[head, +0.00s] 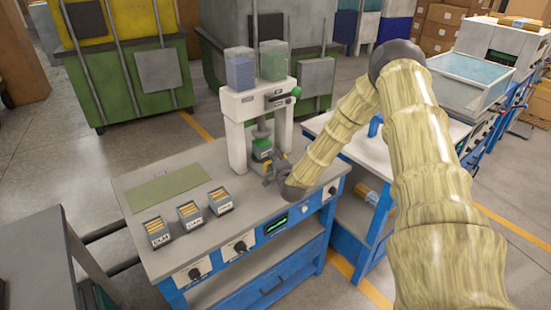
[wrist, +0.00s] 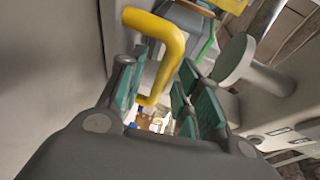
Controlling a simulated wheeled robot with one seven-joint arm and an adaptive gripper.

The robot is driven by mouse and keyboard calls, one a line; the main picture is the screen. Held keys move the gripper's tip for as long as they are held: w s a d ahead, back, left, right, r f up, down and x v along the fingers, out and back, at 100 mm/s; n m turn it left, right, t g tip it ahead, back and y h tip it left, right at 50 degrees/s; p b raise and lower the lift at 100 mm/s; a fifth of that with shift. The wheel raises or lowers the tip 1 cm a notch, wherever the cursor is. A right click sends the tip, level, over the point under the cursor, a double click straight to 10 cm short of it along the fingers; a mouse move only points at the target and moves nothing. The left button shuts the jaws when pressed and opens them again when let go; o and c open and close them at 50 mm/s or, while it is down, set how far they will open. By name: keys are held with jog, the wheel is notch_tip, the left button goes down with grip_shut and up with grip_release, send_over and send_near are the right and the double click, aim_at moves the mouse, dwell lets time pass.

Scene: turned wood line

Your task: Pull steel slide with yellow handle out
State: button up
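The yellow handle (wrist: 165,48) shows in the wrist view as a thick bent bar. Its lower end lies between the fingers of my gripper (wrist: 160,93), with gaps visible on the sides. My gripper is open, with green pads on its fingers. The steel slide itself cannot be made out clearly; the handle runs up toward grey and green parts at the top. In the head view my gripper (head: 272,172) is low at the front of the white press (head: 236,140), close to a green part (head: 262,149).
The press stands on a grey-topped blue workbench (head: 185,250). Several small labelled trays (head: 190,214) and a green mat (head: 166,187) lie to its left. Two clear bins (head: 240,68) sit on top of the press. A white-topped bench (head: 375,155) adjoins on the right.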

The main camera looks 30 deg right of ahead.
jog(key=shift+w+d+f, duration=0.1)
jog(key=shift+w+d, duration=0.05)
jog(key=shift+w, duration=0.1)
grip_shut()
